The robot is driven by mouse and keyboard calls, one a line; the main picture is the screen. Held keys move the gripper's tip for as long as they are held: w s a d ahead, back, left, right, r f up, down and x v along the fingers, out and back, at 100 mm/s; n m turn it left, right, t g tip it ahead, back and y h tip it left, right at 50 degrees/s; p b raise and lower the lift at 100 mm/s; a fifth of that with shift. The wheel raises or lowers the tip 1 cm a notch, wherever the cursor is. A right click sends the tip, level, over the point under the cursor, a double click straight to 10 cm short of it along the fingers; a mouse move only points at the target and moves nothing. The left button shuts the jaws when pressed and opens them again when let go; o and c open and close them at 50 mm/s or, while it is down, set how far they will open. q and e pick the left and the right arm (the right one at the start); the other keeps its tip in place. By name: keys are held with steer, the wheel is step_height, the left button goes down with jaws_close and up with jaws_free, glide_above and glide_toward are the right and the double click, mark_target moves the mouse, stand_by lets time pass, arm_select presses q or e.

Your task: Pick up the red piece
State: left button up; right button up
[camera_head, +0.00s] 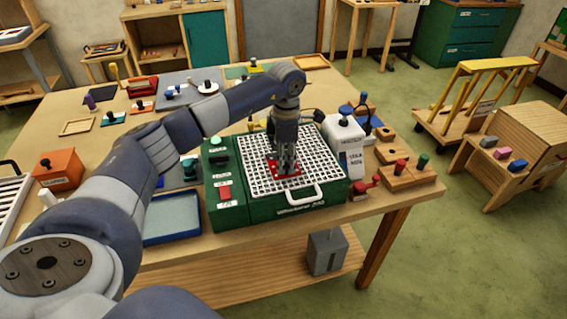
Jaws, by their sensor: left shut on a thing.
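The red piece (286,175) is a flat red plate on the white grid (257,185) on top of a green box-like machine (275,221). My left gripper (285,167) points down over the red piece and is shut on it. The fingers hide the middle of the piece. I cannot tell whether the piece rests on the grid or is just above it. My right gripper is not in view.
A white device (343,140) and wooden blocks with pegs (405,176) stand right of the machine. A blue tray (172,217) and an orange box (58,169) are to the left. Several small knobbed pieces lie further back. The table's front edge is close.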

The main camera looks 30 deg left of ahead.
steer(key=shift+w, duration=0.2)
arm_select(q)
steer(key=shift+r, duration=0.15)
steer(key=shift+w+r+b, duration=0.1)
steer(key=shift+r+b, duration=0.5)
steer(key=shift+b, duration=0.1)
steer(key=shift+r+b, duration=0.5)
steer(key=shift+r, duration=0.2)
steer(key=s+d+r+b, duration=0.2)
steer(key=s+d+b, duration=0.3)
steer(key=s, duration=0.9)
steer(key=shift+d, duration=1.55)
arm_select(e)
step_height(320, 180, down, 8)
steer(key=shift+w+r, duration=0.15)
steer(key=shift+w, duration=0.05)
arm_select(q)
steer(key=shift+r, duration=0.1)
steer(key=o, duration=0.4)
steer(key=c, duration=0.4)
